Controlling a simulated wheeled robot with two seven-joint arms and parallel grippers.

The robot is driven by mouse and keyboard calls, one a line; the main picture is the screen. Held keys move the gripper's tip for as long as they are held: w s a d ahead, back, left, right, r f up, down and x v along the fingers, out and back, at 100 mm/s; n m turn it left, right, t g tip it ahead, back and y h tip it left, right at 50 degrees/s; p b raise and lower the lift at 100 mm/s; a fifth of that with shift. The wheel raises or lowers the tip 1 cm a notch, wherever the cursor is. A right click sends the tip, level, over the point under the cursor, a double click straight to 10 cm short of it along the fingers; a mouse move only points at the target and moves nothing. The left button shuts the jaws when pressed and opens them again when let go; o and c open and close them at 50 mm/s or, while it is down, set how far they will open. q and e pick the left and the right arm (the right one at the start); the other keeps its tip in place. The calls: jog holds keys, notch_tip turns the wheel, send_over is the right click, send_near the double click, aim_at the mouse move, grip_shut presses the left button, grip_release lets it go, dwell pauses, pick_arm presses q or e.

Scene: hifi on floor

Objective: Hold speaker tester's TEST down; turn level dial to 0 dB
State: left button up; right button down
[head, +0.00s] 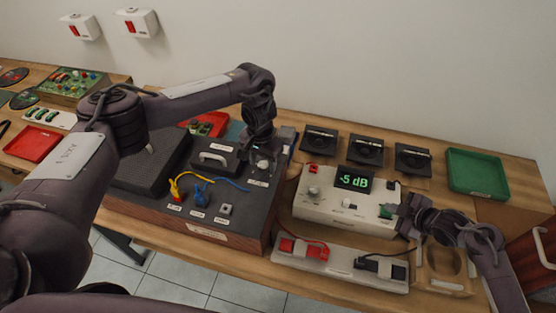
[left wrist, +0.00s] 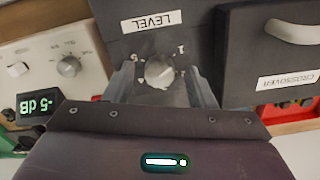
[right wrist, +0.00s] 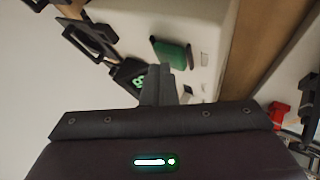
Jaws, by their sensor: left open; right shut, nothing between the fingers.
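The speaker tester (head: 345,210) is a cream box whose dark display (head: 354,181) reads -5 dB in green. A green key, likely TEST (head: 387,211), is at its right end and also shows in the right wrist view (right wrist: 172,54). My right gripper (head: 402,214) is shut and empty, its tips close to the green key; I cannot tell whether they press it. The round level dial (left wrist: 159,72), under a LEVEL label, is on the dark console (head: 205,228). My left gripper (left wrist: 162,80) is open, its fingers on either side of the dial.
Several black speaker units (head: 365,151) stand behind the tester, with a green tray (head: 477,172) at the back right. A terminal strip (head: 340,264) with red and black clips lies in front. The crossover box (head: 213,160) stands beside my left gripper.

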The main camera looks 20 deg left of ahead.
pick_arm(q)
jog(key=c, duration=1)
